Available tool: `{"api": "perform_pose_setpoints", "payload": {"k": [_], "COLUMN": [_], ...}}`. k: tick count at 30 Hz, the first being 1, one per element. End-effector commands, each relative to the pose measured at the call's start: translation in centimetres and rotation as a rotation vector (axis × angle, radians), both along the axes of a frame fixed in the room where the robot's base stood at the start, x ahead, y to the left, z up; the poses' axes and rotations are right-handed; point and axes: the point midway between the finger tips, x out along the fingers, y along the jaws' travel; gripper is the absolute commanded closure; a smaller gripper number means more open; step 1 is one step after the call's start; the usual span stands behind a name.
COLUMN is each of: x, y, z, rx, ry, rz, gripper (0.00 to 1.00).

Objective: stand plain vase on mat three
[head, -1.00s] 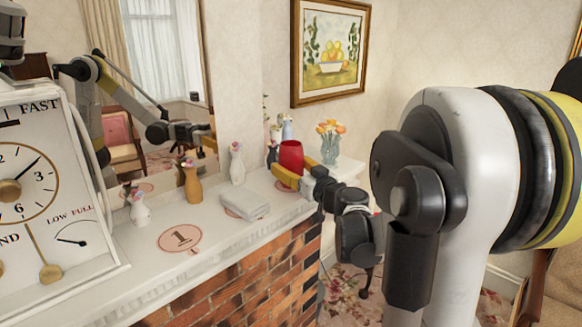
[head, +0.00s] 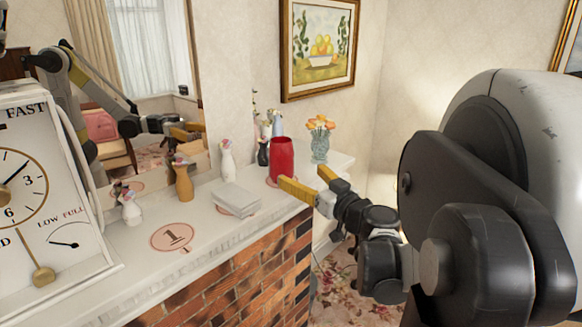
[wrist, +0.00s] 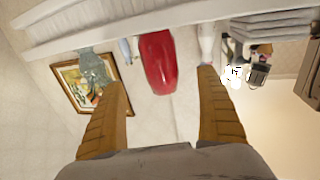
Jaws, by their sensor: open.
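A plain red vase (head: 282,160) stands upright near the right end of the white mantel. A pinkish mat (head: 270,182) shows partly at its base; its number cannot be read. My gripper (head: 306,178) is open and empty in front of the vase, its yellow fingers apart from it in the head view. In the wrist view the red vase (wrist: 158,62) appears upside down, beyond and between the open fingertips of my gripper (wrist: 162,82). Another mat (head: 173,236), marked 1, lies bare at the left of the mantel.
A large clock (head: 40,190) blocks the left end. A mirror backs the mantel.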

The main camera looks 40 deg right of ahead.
Motion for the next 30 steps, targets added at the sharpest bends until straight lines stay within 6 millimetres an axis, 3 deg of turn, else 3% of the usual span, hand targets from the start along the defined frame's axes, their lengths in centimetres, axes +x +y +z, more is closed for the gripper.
{"api": "perform_pose_setpoints", "payload": {"k": [8, 14, 17, 20, 22, 24, 27, 30], "x": [-1.1, -0.2, -0.8, -2.1, -3.6, -5.7, -8.8, -11.7], "y": [0.4, 2.2, 3.8, 6.9, 10.5, 14.9, 20.5, 24.7], "z": [0.6, 5.9, 6.4, 3.3, -0.2, -3.9, -7.8, -10.1], "rx": [-0.007, -0.043, -0.016, 0.034, 0.067, 0.083, 0.083, 0.074], "ry": [-0.015, -0.115, -0.064, 0.112, 0.290, 0.481, 0.692, 0.835], "rz": [-0.010, -0.176, -0.303, -0.368, -0.350, -0.277, -0.141, -0.013], "gripper": [0.15, 0.15, 0.15, 0.15, 0.15, 0.15, 0.15, 0.15]}}
